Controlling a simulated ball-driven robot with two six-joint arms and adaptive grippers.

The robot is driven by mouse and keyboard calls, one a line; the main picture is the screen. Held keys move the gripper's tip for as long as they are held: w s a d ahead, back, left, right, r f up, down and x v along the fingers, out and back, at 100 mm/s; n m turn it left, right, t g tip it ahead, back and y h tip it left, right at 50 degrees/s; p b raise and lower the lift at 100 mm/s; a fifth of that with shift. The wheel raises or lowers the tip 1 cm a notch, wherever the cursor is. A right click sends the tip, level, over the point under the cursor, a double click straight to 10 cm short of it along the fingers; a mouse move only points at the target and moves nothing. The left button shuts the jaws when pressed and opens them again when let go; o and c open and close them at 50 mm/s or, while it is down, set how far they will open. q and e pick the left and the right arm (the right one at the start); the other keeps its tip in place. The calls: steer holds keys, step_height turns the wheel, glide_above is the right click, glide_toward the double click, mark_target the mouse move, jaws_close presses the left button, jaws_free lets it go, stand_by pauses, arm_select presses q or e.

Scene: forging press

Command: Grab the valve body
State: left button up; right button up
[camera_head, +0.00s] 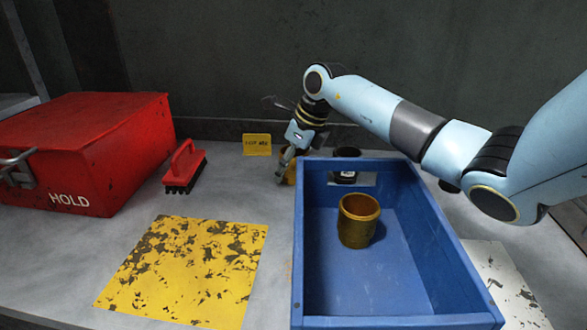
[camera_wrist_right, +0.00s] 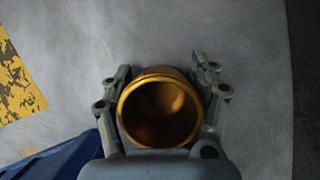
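A brass-coloured hollow cylinder, which looks like the valve body (camera_wrist_right: 160,112), is between the fingers of my right gripper (camera_wrist_right: 162,80) in the right wrist view, its round opening facing the camera. The fingers stand close on both sides; I cannot tell whether they press on it. In the head view, my right gripper (camera_head: 284,172) reaches down at the table beside the blue bin's far left corner, mostly hiding a small brass part behind it. A second brass cylinder (camera_head: 357,228) stands upright inside the blue bin (camera_head: 298,255). My left gripper is out of view.
A red HOLD box (camera_head: 85,150) and a red brush (camera_head: 184,168) stand at the left. A worn yellow sheet (camera_head: 185,270) lies in front. A small yellow sign (camera_head: 257,144) stands near the back wall. A dark cylindrical object (camera_head: 346,153) is by the bin's far wall.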

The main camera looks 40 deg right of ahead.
steer(key=c, duration=0.7)
steer(key=shift+r, duration=0.1)
